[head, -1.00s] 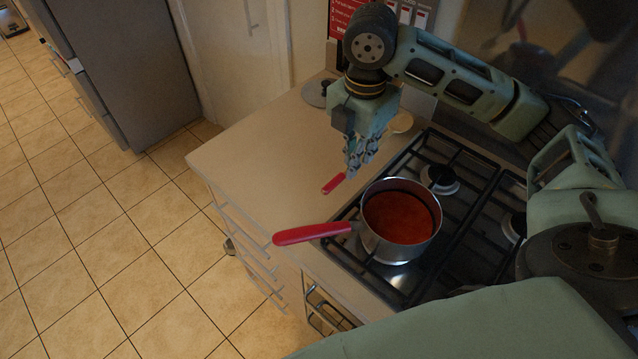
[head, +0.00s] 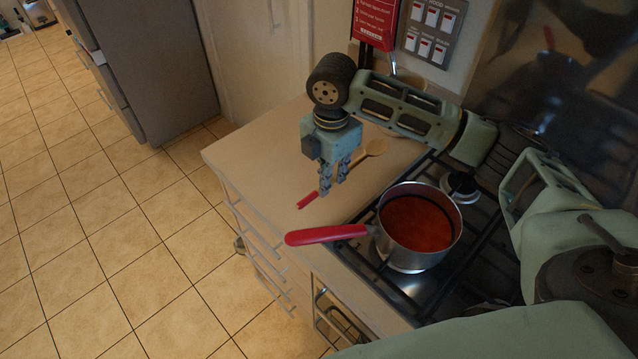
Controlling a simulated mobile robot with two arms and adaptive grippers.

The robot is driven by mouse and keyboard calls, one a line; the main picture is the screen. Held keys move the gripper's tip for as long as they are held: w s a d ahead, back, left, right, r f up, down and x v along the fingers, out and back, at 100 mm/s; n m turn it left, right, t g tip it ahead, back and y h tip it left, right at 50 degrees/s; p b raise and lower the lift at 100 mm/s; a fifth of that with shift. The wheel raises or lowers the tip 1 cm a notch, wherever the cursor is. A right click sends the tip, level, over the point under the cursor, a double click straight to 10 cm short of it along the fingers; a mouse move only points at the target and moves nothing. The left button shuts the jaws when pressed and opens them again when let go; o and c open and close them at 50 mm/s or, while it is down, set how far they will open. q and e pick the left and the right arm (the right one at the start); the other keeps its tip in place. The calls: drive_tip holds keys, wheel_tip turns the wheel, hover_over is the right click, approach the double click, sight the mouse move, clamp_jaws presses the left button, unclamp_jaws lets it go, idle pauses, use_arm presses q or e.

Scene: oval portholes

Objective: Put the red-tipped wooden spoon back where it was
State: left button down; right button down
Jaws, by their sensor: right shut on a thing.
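The wooden spoon has a red handle tip (head: 307,199) and a pale wooden bowl (head: 374,148). It is over the worktop left of the hob, tip pointing to the lower left, bowl to the upper right. My right gripper (head: 332,188) points down and is shut on the spoon's handle between tip and bowl. The fingers hide part of the handle. I cannot tell whether the spoon touches the worktop (head: 265,170). My left gripper is not in view.
A steel saucepan (head: 405,262) of red sauce stands on the gas hob (head: 466,245), its red handle (head: 326,235) reaching left over the worktop. A red sign (head: 376,20) and a switch panel (head: 432,30) are on the wall. The worktop's left part is clear.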

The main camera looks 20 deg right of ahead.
sight(318, 198)
drive_tip(key=shift+w+a+f, duration=0.8)
drive_tip(key=shift+w+a, duration=0.1)
drive_tip(key=shift+w, duration=0.1)
wheel_tip(318, 198, down, 3)
drive_tip(key=shift+s+f+p, duration=0.1)
drive_tip(key=shift+f+p, duration=0.05)
drive_tip(key=shift+p, duration=0.65)
drive_tip(key=shift+f, duration=0.35)
drive_tip(key=shift+f, duration=0.1)
drive_tip(key=c, duration=1.8)
unclamp_jaws()
wheel_tip(318, 198, up, 12)
drive_tip(key=b, duration=0.2)
drive_tip(key=shift+b, duration=0.4)
